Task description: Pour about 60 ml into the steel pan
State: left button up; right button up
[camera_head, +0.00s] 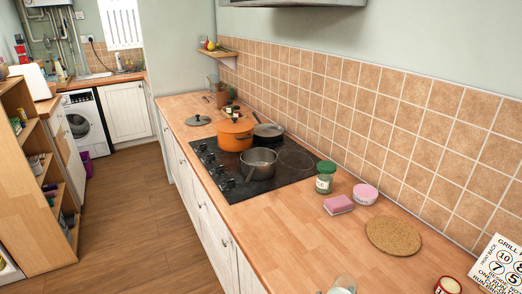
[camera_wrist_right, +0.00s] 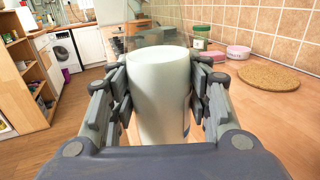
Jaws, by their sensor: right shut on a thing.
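My right gripper (camera_wrist_right: 160,95) is shut around a clear glass (camera_wrist_right: 158,110) holding a pale, whitish liquid. The glass looks upright, with its clear rim above the liquid. The top of the glass also shows at the bottom edge of the head view (camera_head: 343,286), over the counter and well short of the pan. The pan cannot be made out in the wrist view. My left gripper is not in view.
An orange pot (camera_head: 235,134) and a dark frying pan (camera_head: 268,131) stand at the back of the hob. A green-lidded jar (camera_head: 325,176), pink sponge (camera_head: 338,204), pink tub (camera_head: 365,193) and cork mat (camera_head: 393,235) lie right of it. The counter (camera_head: 275,225) in front is clear.

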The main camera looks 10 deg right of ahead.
aim_at(257, 162)
jog(key=i+j+z, duration=0.15)
jog(key=i+j, duration=0.15)
jog(key=i+j+z, duration=0.3)
jog(key=i+j, duration=0.2)
jog(key=j, duration=0.2)
jog(key=i+j+z, duration=0.15)
jog(key=j, duration=0.2)
jog(key=i+j+z, duration=0.15)
jog(key=j, duration=0.25)
jog(key=i, duration=0.1)
